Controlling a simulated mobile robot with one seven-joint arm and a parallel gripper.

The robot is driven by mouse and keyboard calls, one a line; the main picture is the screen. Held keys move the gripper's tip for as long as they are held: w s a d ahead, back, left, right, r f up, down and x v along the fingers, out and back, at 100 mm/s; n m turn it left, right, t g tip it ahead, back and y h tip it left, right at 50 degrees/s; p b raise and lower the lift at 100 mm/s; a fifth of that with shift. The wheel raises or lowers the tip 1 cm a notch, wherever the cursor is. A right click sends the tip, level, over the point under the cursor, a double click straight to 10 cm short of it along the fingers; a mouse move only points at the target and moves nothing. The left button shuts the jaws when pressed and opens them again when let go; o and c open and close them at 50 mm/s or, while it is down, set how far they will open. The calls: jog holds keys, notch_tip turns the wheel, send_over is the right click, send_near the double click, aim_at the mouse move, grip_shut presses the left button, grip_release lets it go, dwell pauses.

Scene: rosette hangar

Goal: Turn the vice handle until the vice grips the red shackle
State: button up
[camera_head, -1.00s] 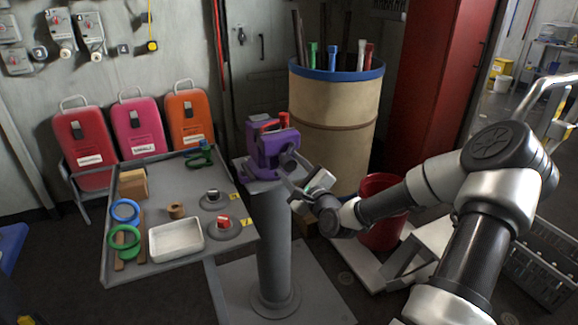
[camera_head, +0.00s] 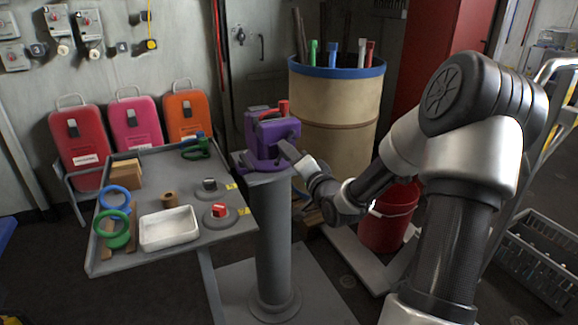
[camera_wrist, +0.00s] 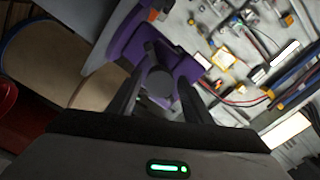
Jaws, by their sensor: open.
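The purple vice (camera_head: 277,137) stands on top of a grey pedestal. It also shows in the wrist view (camera_wrist: 131,38). The red shackle (camera_head: 283,108) sits upright at the top of the vice; I cannot tell how tightly the jaws hold it. My gripper (camera_head: 284,149) is at the vice's front right side. In the wrist view my gripper (camera_wrist: 158,82) has its two dark fingers apart, on either side of the grey round screw end of the vice handle (camera_wrist: 160,80). The rest of the handle is hidden or too dark to make out.
A grey tray table (camera_head: 120,262) with a white bin (camera_head: 169,229), rings and blocks is left of the pedestal (camera_head: 272,240). A tan drum (camera_head: 335,105) stands behind right, and a red bucket (camera_head: 388,222) below my arm. Floor in front is clear.

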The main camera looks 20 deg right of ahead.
jog(key=m, duration=2.7)
jog(key=shift+m, duration=0.3)
dwell(0.4)
